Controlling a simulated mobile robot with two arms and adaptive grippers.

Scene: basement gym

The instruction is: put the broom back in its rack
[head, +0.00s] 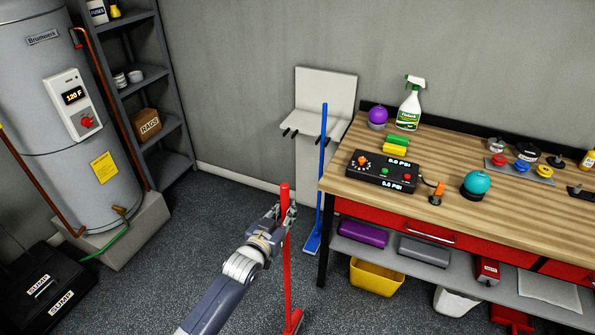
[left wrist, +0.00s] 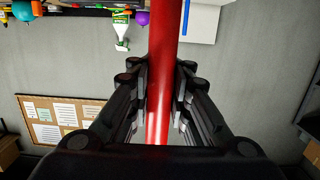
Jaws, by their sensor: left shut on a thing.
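My left gripper (head: 287,216) is shut around the red handle of the broom (head: 286,250), which stands nearly upright in front of me. The broom's red head shows at the bottom edge of the head view. In the left wrist view the red handle (left wrist: 163,85) runs between the fingers of the gripper (left wrist: 160,90). The pale rack (head: 325,88) is against the wall beyond the broom, with short dark prongs on its shelf. A blue-handled tool (head: 321,160) stands upright at the rack's right side. My right gripper is out of view.
A wooden workbench (head: 350,186) stands right of the rack, with a spray bottle (head: 410,105) and a control box (head: 381,170) on top. A yellow bin (head: 376,278) is below it. A water heater (head: 45,90) and grey shelves (head: 165,85) are left. Floor between is clear.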

